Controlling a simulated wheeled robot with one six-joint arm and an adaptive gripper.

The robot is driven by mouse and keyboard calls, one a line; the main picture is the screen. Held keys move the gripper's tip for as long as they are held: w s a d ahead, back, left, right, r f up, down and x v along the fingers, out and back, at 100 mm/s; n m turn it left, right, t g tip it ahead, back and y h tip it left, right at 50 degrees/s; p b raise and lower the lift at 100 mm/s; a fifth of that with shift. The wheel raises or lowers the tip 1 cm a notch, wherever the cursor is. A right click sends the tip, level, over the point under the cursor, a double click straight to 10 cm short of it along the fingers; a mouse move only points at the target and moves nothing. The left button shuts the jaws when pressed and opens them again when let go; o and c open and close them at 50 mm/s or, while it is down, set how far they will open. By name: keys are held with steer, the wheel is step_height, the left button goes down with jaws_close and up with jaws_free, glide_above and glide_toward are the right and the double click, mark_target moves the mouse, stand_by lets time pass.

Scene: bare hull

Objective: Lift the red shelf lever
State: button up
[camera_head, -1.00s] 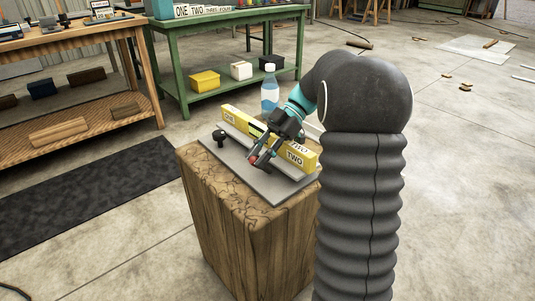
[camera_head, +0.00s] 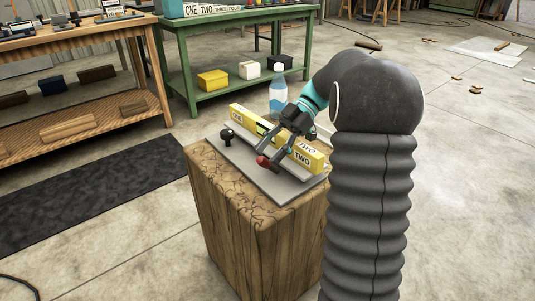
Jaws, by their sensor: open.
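A red knob (camera_head: 263,161), likely the end of the red lever, shows low at the front of a grey plate (camera_head: 255,178) on a wooden block. A yellow bar (camera_head: 245,114) with labels, "TWO" readable at its right end, lies along the plate behind it. A black knob (camera_head: 227,134) stands at the plate's left. My gripper (camera_head: 267,156) reaches down over the bar from behind, with its fingers apart beside the red knob. Whether the fingers touch the knob, I cannot tell. The gripper hides part of the bar and most of the lever's shaft.
The wooden block (camera_head: 265,245) stands on open concrete floor. A clear blue bottle (camera_head: 278,95) shows just behind it. A green table (camera_head: 180,65) with bins is at the back, a wooden workbench (camera_head: 150,70) at the left, and a dark mat (camera_head: 90,205) lies on the floor.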

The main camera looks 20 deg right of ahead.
steer(key=v, duration=0.6)
stand_by(1.0)
steer(key=s+a+m+t+h, duration=0.3)
steer(key=s+a+m+h, duration=0.3)
steer(key=s+a+m, duration=0.35)
steer(key=s+f+m+t+h, duration=0.2)
steer(key=s+m+t, duration=0.1)
steer(key=s+m, duration=0.3)
steer(key=s+f+m+t+h, duration=0.2)
steer(key=s+m+t, duration=0.1)
steer(key=s+m, duration=0.3)
steer(key=s, duration=0.2)
steer(key=shift+s+d+f+h, duration=0.15)
steer(key=shift+s+f+h, duration=0.15)
steer(key=shift+s, duration=0.05)
